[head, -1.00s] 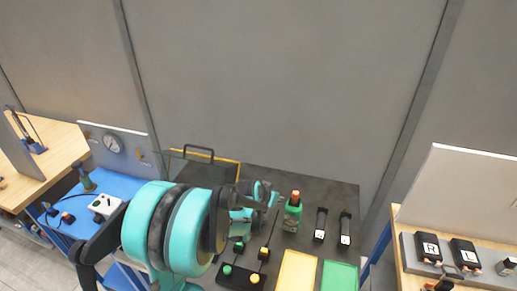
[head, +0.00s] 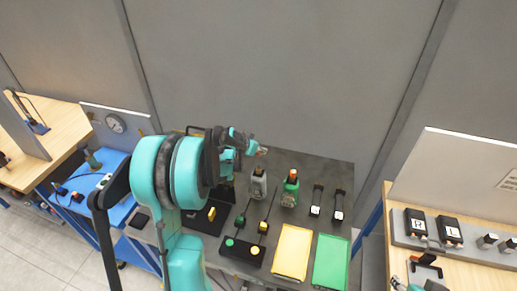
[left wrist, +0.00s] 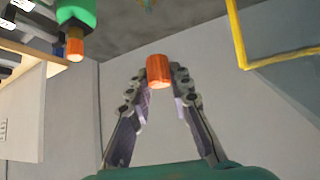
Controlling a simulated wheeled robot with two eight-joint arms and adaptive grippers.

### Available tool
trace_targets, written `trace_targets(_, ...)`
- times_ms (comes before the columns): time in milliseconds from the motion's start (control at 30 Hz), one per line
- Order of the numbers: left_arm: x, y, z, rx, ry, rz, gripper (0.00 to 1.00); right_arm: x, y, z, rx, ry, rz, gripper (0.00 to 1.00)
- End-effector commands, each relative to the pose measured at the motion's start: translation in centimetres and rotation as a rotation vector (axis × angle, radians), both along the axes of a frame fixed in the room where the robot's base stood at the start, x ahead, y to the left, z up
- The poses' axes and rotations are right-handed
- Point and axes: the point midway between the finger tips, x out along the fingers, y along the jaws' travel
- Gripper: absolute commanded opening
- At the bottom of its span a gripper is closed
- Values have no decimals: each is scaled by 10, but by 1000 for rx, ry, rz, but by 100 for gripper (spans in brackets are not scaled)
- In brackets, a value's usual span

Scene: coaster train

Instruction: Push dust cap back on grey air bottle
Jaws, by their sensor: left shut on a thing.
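My left gripper (head: 258,150) is shut on an orange dust cap (left wrist: 158,71), which sits between the two fingertips in the left wrist view. In the head view the gripper is beyond and above the grey air bottle (head: 258,186), apart from it. The grey bottle stands upright on the dark table with a dark top and no orange cap on it. Its valve may be the small brass-coloured piece at the top edge of the left wrist view, but I cannot tell. My right gripper is not in view.
A green bottle (head: 290,190) with an orange cap stands just right of the grey one. Two black tools (head: 327,203), a yellow mat (head: 291,252), a green mat (head: 331,262) and a button box (head: 242,250) share the table. A yellow-edged frame (left wrist: 238,35) shows in the wrist view.

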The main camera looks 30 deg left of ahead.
Motion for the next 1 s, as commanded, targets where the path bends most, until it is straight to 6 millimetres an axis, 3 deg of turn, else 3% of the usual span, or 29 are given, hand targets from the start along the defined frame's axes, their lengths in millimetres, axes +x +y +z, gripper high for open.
trace_targets(500, 0, 0, -48, 0, 0, 0, 4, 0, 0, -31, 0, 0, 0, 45)
trace_targets(1000, 0, 0, -51, 0, 0, 0, 4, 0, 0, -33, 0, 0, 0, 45)
